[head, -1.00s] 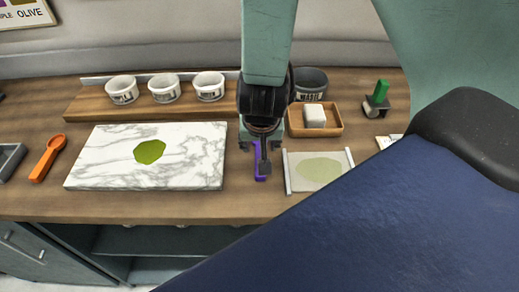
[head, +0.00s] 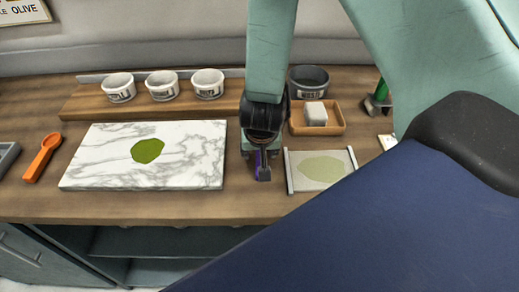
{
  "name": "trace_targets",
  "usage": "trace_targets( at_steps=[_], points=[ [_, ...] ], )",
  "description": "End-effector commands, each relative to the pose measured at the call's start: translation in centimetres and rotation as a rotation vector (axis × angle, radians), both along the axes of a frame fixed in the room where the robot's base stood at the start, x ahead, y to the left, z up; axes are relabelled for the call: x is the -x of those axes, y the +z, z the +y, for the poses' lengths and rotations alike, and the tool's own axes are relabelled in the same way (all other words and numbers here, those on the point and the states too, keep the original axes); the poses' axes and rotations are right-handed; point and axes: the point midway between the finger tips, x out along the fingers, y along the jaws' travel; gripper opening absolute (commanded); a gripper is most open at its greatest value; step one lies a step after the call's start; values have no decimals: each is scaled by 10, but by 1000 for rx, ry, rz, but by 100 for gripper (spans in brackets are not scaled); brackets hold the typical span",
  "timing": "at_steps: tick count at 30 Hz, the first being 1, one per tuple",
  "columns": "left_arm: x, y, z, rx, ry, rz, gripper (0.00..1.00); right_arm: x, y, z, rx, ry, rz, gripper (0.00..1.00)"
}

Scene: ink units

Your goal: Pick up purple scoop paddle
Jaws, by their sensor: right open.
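The purple scoop paddle (head: 257,164) lies on the wooden counter between the marble slab and the pale sheet. Only a narrow strip of it shows, as my right gripper covers most of it. My right gripper (head: 262,171) points down over the paddle, its fingers around or just above it; I cannot tell whether they touch it. The gripper is open. My left gripper is not in the head view.
The marble slab (head: 92,165) with an olive blob is left of the gripper. The pale sheet (head: 338,180) is close on the right. A wooden tray (head: 336,127) with a white block, a dark waste pot (head: 309,78) and white tubs (head: 163,86) stand behind. An orange scoop (head: 42,160) lies far left.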

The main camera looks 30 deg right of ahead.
Motion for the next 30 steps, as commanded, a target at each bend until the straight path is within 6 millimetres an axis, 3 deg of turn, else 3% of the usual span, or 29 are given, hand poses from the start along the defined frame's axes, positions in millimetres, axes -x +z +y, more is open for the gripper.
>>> trace_targets(
  at_steps=[12, 30],
  points=[
    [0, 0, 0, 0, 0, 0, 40, 0, -4, 0, 0, 0, -1, 50],
    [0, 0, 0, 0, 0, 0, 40, 1, -5, 0, -1, 1, 5, 0]
  ],
)
